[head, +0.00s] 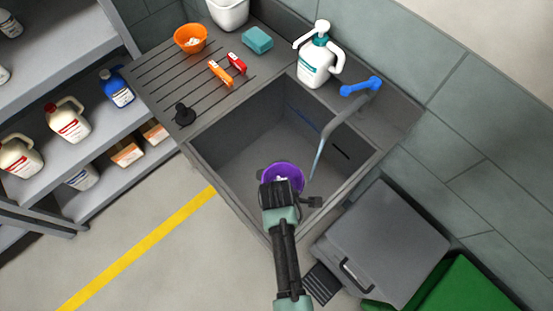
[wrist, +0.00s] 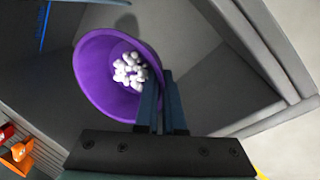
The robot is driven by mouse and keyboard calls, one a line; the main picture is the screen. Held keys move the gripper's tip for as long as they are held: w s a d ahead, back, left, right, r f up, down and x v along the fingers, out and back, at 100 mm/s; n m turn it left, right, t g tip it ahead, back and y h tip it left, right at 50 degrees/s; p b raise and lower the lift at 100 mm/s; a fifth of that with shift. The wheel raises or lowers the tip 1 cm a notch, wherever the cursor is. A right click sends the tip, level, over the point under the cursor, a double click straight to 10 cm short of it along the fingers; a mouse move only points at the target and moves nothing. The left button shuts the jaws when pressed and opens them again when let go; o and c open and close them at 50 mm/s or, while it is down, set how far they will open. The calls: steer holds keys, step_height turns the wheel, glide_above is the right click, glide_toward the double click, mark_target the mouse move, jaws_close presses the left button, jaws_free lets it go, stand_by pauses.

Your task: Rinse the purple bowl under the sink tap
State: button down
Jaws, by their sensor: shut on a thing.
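The purple bowl (head: 283,173) is inside the grey sink basin (head: 232,150), near its front side. My gripper (head: 283,188) is shut on the bowl's near rim. In the wrist view the bowl (wrist: 92,78) is tilted toward the camera, with several white lumps (wrist: 130,70) in it, and my gripper's fingers (wrist: 162,92) pinch its rim. The tap (head: 337,118) has a blue lever (head: 361,87) and a grey spout reaching over the basin. A thin pale streak, apparently water, falls from the spout to the right of the bowl, apart from it.
A pump bottle (head: 317,62) stands behind the basin. A lidded grey bin (head: 382,240) is at the right.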

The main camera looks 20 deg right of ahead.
steer(key=w+d+b, duration=0.3)
steer(key=w+d, duration=0.1)
steer(key=d, duration=0.7)
steer(key=shift+r, duration=0.2)
steer(key=shift+w+a, duration=0.1)
steer(key=shift+w, duration=0.15)
stand_by(0.4)
steer(key=shift+w+a, duration=0.15)
steer(key=shift+w, duration=0.15)
steer(key=shift+w, duration=0.1)
stand_by(0.3)
steer(key=shift+s+d, duration=0.25)
steer(key=shift+s, duration=0.35)
steer(key=shift+w, duration=0.1)
steer(key=shift+w+a, duration=0.25)
steer(key=shift+w, duration=0.2)
